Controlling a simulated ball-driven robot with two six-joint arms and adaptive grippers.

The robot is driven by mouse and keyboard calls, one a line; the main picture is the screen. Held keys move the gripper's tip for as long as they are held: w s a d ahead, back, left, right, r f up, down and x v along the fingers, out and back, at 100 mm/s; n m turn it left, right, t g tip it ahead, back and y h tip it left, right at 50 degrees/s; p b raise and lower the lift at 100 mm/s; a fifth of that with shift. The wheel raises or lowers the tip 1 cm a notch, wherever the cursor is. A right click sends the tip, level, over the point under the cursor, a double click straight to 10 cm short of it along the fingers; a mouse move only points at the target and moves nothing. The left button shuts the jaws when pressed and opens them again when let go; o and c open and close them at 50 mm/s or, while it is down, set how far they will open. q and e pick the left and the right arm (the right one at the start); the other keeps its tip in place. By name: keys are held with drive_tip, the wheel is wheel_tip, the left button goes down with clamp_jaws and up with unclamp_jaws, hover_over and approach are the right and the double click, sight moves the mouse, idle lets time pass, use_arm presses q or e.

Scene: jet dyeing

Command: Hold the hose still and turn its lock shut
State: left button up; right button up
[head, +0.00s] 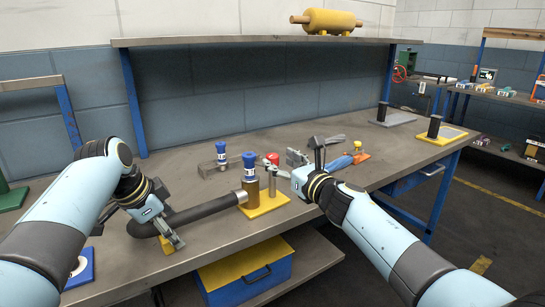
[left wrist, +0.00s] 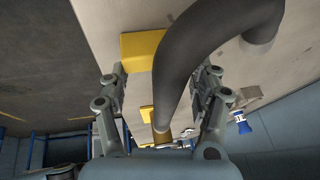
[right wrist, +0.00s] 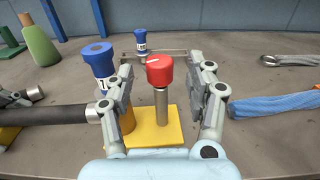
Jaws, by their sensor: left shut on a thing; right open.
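The dark hose (head: 205,209) lies along the bench, its metal-collared end against a brass body with a blue cap (right wrist: 97,60) on a yellow base (right wrist: 165,130). My left gripper (head: 172,228) is shut on the hose; in the left wrist view the hose (left wrist: 185,65) passes between its fingers. A red knob (right wrist: 160,69) tops a metal post (right wrist: 161,106) on the yellow base, and also shows in the head view (head: 272,158). My right gripper (right wrist: 165,92) is open, its fingers either side of the knob and post, with gaps visible.
Another blue-capped bottle (head: 221,152) stands behind. Right of my right gripper lie a blue cloth-like roll (head: 338,163) and metal tools. A yellow and blue box (head: 245,276) sits under the bench. The bench's right part has open room around two dark cylinders.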

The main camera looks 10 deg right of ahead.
sight(276, 159)
drive_tip(key=shift+x, duration=2)
clamp_jaws()
